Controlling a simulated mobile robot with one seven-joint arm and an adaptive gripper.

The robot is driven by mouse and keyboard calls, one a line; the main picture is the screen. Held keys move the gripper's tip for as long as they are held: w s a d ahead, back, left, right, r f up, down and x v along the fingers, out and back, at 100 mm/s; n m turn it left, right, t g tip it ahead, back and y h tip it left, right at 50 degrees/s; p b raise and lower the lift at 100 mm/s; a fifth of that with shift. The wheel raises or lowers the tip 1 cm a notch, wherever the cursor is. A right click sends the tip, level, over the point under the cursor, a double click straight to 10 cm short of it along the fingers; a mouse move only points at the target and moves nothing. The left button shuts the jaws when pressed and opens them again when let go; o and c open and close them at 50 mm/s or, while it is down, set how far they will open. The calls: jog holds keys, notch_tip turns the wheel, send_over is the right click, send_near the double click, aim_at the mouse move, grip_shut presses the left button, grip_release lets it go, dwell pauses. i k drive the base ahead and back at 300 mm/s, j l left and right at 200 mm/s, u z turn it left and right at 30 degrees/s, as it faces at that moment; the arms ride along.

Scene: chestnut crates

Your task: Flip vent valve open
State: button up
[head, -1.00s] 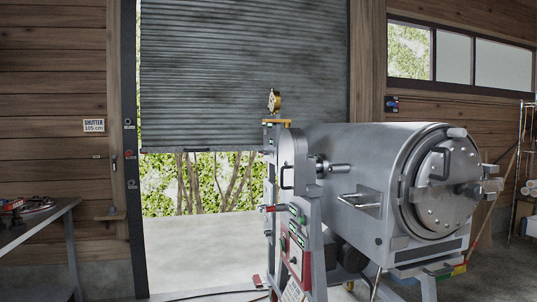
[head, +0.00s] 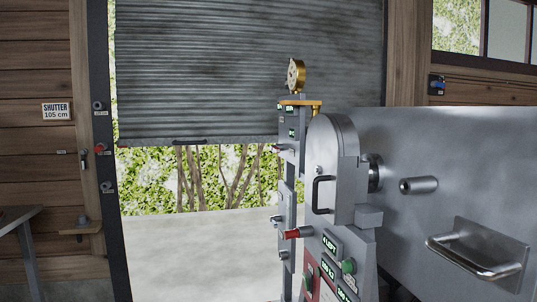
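A large grey machine with a horizontal drum (head: 440,150) fills the right side of the head view. On its left stands a column with a gold dial gauge (head: 296,75) on top and a yellow lever or bracket (head: 302,104) just below it. A red-tipped handle (head: 292,234) sticks out lower on the column, and another small red tip (head: 277,149) shows higher up. No readable label tells me which of these is the vent valve, or whether it is open. My gripper is not in view.
A corrugated shutter (head: 240,70) hangs partly lowered over a doorway with bare floor (head: 190,250) below. A handle (head: 480,262) juts from the drum. A workbench (head: 20,220) stands at the left. A panel with green labels (head: 330,265) faces me.

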aim_at(274, 148)
jog(key=i+j, duration=0.45)
jog(key=i, duration=0.3)
jog(key=i+j+z, duration=0.15)
jog(key=i+j, duration=0.3)
jog(key=i, duration=0.3)
jog(key=i+j, duration=0.55)
jog(key=i, duration=0.2)
jog(key=z, duration=0.05)
